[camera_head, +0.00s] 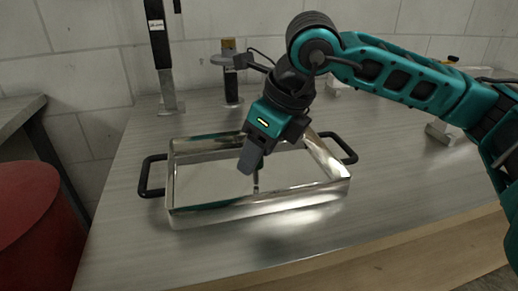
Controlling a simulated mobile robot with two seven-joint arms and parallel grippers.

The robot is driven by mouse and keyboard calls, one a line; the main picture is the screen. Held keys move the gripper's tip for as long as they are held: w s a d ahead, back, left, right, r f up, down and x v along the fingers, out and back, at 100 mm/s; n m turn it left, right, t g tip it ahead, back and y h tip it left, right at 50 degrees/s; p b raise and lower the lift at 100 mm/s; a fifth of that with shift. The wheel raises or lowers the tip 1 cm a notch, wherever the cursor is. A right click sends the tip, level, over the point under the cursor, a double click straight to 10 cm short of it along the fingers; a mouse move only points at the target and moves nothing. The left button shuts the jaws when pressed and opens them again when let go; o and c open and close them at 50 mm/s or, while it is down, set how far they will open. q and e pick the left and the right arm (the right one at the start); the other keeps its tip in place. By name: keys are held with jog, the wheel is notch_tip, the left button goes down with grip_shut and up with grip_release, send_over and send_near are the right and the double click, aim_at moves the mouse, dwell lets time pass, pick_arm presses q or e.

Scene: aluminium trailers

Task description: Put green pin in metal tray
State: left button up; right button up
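The metal tray (260,208) is a shiny, shallow rectangle with black handles at both ends, lying on the workbench. My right gripper (249,163) points down over the tray's inside, its grey fingers near the middle. The fingers overlap from this angle, so I cannot tell whether they are apart. A thin dark upright sliver (256,180) shows just below the fingertips; I cannot tell whether it is a pin or a reflection. No clearly green pin shows. My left gripper is out of view.
A black post on a metal foot (168,105) and a dark stand with a round grey plate (232,85) are behind the tray. A red round object (30,225) is at the left edge. The bench (400,190) is clear at right front.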

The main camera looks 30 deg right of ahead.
jog(key=shift+r, duration=0.25)
jog(key=p+v, duration=0.3)
jog(key=v, duration=0.8)
jog(key=shift+s+r, duration=0.15)
jog(key=shift+r, duration=0.2)
jog(key=shift+d, duration=0.1)
jog(key=shift+r, duration=0.1)
